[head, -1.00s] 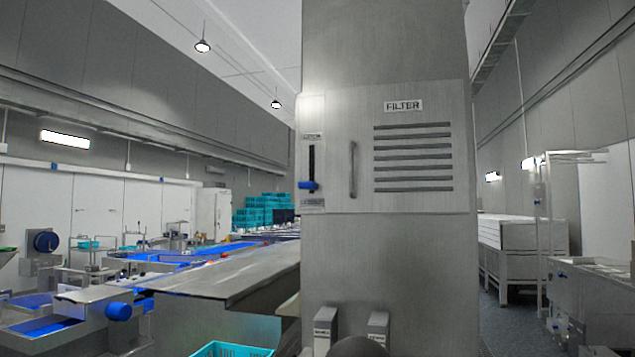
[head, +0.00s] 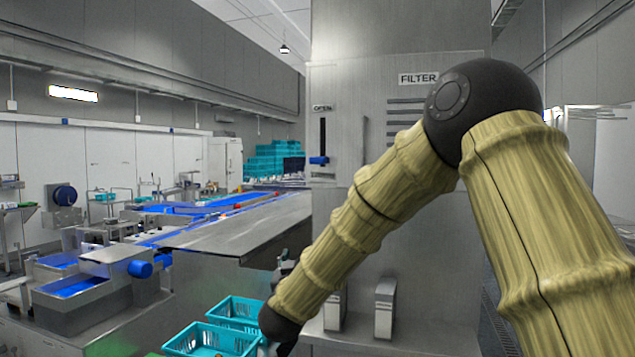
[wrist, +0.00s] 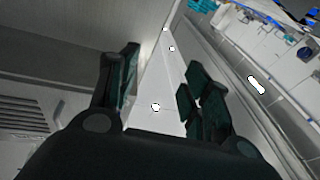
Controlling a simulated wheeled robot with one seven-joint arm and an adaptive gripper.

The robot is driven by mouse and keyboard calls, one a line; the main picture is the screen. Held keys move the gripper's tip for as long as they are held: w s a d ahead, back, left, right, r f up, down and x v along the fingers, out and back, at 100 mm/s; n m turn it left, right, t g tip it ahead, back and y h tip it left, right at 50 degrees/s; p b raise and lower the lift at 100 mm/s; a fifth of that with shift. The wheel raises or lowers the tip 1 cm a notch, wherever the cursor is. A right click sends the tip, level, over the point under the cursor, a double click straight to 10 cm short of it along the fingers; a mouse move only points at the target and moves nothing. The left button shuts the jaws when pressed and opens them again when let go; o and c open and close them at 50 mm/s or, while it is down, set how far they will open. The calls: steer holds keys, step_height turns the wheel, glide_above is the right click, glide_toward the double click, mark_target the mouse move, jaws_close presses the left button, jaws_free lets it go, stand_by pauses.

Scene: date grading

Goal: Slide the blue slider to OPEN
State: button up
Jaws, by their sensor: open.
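The blue slider (head: 318,160) sits at the lower end of a dark vertical slot (head: 322,133) on the left of the grey cabinet's front. A label reading OPEN (head: 322,108) is above the slot; a smaller label below it is unreadable. In the wrist view, my gripper (wrist: 158,80) is open and empty, its dark fingers wide apart. The slider does not show there. In the head view my arm bends in front of the cabinet, its wrist end low, below and left of the slider. The gripper cannot be made out clearly there.
The cabinet (head: 345,215) has a FILTER label (head: 418,78), dark vents (head: 405,113) and a vertical handle (head: 364,140), partly behind my arm. Turquoise crates (head: 212,338) stand low at the left. A metal table (head: 235,237) runs left of the cabinet. Air left of the slider is clear.

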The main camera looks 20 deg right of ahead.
mark_target(316, 162)
step_height(316, 162, up, 21)
steer(key=s+d+m+h+p, duration=0.1)
steer(key=s+m+h+p, duration=0.15)
steer(key=m+h, duration=0.2)
steer(key=shift+n+h, duration=0.35)
steer(key=shift+n, duration=0.1)
steer(key=p+x, duration=0.2)
steer(key=x, duration=0.3)
steer(key=p+x, duration=0.1)
steer(key=x, duration=0.4)
steer(key=shift+s+r+p, duration=0.15)
steer(key=shift+r+p, duration=0.05)
steer(key=shift+p, duration=0.15)
steer(key=shift+w+d+r, duration=0.1)
steer(key=shift+w+d, duration=0.15)
steer(key=shift+w, duration=0.2)
